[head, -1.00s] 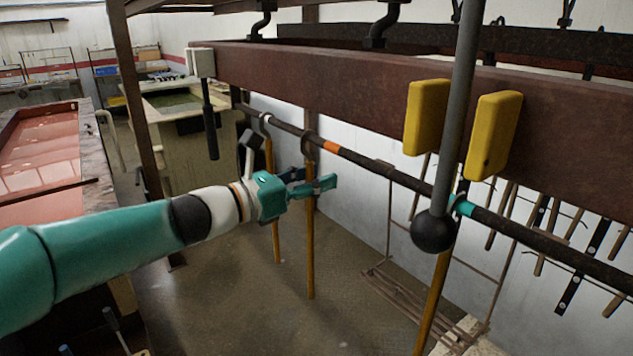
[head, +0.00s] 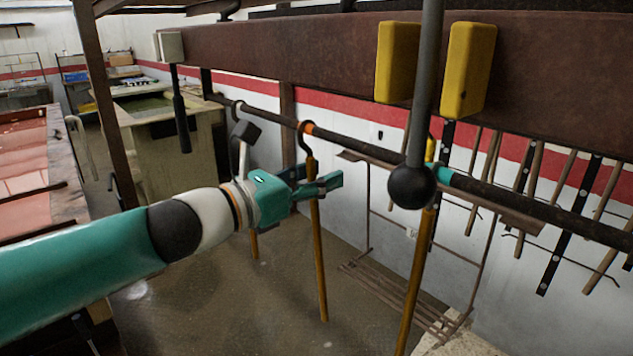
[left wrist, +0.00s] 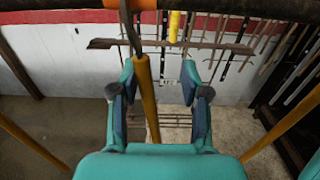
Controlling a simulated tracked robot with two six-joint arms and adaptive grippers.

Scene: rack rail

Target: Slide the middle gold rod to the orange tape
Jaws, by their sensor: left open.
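The middle gold rod (head: 319,255) hangs by its dark hook (head: 304,140) from the dark rail (head: 360,146). The tape also shows at the top of the left wrist view (left wrist: 130,4). My left gripper (head: 322,182) is open around the upper rod, below the hook. In the left wrist view the rod (left wrist: 147,95) stands between the two fingers, nearer the left one, with a clear gap to the right one.
Another gold rod (head: 254,243) hangs to the left, partly behind my arm. A third (head: 413,275) hangs to the right near teal tape (head: 438,174). A dark ball on a grey bar (head: 411,186) and yellow blocks (head: 468,70) stand before the beam (head: 300,55).

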